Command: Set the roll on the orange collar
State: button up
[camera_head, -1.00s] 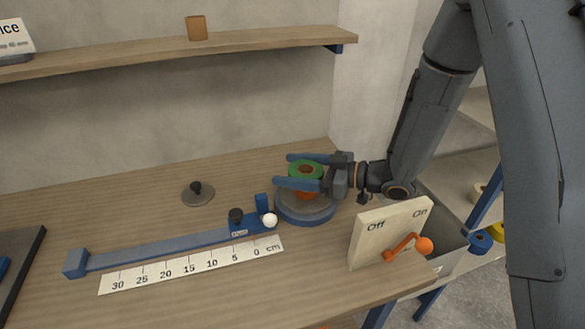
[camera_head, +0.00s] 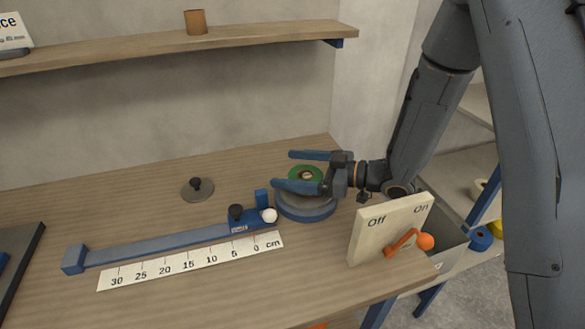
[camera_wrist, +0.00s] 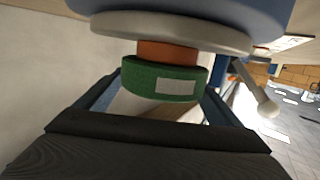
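The green tape roll (camera_head: 294,171) with a brown core lies level between the two blue fingers of my gripper (camera_head: 296,169) in the head view. The fingers stand apart, with a small gap beside the roll. In the upside-down wrist view, the green roll (camera_wrist: 160,82) with a white label meets the orange collar (camera_wrist: 167,51). The collar joins a grey disc on a blue round base (camera_head: 308,213). My gripper (camera_wrist: 160,100) shows a finger on each side of the roll. How far the roll sits over the collar is hidden.
A blue rail with a slider (camera_head: 240,222) and white knob stands just left of the base, beside a scale strip (camera_head: 190,262). An Off/On panel (camera_head: 385,225) with an orange lever is at front right. A grey disc with a black knob (camera_head: 197,187) lies on the table.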

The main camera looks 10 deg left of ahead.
jog(key=shift+r, duration=0.1)
jog(key=shift+r, duration=0.35)
jog(key=shift+d+r, duration=0.25)
jog(key=b+v, duration=0.2)
jog(key=v, duration=0.9)
jog(key=shift+s+d, duration=0.15)
jog(key=shift+d, duration=0.1)
